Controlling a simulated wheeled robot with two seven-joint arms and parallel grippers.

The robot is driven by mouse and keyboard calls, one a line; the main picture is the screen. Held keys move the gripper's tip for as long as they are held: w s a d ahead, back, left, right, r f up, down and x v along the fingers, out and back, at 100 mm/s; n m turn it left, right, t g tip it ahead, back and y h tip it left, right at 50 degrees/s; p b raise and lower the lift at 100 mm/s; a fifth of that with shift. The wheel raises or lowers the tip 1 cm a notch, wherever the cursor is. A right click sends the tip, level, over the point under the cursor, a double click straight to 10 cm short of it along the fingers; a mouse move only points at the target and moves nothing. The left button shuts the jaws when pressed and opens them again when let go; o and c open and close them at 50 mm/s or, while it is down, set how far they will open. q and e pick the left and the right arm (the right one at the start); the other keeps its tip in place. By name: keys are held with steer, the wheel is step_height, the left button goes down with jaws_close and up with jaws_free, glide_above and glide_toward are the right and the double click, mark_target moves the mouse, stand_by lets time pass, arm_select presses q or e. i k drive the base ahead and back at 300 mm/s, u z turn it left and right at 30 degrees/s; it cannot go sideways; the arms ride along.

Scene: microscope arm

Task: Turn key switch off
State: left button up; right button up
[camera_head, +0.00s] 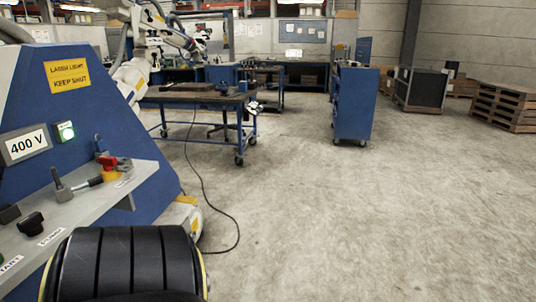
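A blue control cabinet (85,105) with a sloping grey shelf panel (125,188) stands at the left in the head view. On the panel are a red rotary handle on a yellow base (109,167), a grey metal lever-like part (60,187) and a black knob (31,224). I cannot tell for sure which of these is the key switch, or its setting. A green lit button (65,131) is on the cabinet face, next to a 400 V sign (26,145). Neither of my grippers is in view.
A blue wheeled workbench (202,100) stands behind the cabinet, with a white robot arm (137,72) near it. A black cable (208,200) lies on the floor. A blue cart (356,104) and wooden pallets (503,106) stand farther back. The floor at the right is clear.

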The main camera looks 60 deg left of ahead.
mark_target(66, 193)
steer(key=u, duration=3.75)
steer(key=i, duration=1.65)
